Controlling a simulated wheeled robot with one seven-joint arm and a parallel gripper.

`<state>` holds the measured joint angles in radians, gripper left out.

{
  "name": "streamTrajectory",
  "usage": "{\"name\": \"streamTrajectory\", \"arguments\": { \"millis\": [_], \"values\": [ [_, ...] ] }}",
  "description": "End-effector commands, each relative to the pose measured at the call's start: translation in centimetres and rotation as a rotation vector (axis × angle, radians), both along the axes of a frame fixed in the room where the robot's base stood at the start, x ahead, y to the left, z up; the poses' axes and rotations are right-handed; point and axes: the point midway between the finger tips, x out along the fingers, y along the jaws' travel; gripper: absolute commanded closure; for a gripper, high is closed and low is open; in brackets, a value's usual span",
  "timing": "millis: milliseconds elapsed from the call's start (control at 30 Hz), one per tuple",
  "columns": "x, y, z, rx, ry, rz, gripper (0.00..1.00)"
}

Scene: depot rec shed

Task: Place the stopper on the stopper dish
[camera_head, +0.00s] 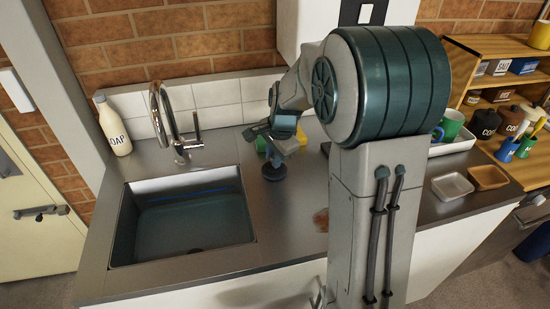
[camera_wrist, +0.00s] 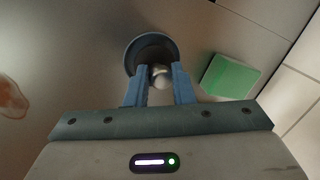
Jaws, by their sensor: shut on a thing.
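My gripper (camera_head: 275,155) is over the steel counter to the right of the sink. It is shut on the pale knob of the stopper (camera_head: 274,173). The stopper is a round, dark blue-grey piece below the fingers. In the wrist view, the fingers (camera_wrist: 160,78) close around the knob, and the stopper's round rim (camera_wrist: 131,60) shows beyond them. I cannot tell whether its underside touches the counter. I cannot tell which is the stopper dish.
The sink (camera_head: 185,220) is at left, with a tap (camera_head: 180,130) and soap bottle (camera_head: 113,125) behind. A green and yellow sponge (camera_wrist: 230,76) lies close to the stopper. A reddish stain (camera_head: 321,220) marks the counter. A green mug (camera_head: 452,125) and shelf (camera_head: 500,50) stand at right.

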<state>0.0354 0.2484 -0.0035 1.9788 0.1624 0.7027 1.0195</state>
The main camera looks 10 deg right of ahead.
Motion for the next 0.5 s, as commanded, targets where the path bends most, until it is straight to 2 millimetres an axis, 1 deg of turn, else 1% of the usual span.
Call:
{"name": "streamTrajectory", "arguments": {
  "millis": [33,100,367,467,500],
  "values": [
    [-0.01,-0.03,-0.62,0.0,0.002,-0.001,1.0],
    [-0.02,-0.03,-1.05,0.0,0.0,-0.001,1.0],
    [0.0,-0.03,-1.16,0.0,-0.001,0.0,1.0],
    [-0.01,-0.03,-1.51,0.0,-0.001,0.0,1.0],
    [-0.01,-0.03,-1.54,0.0,-0.001,0.0,0.76]
  ]
}}
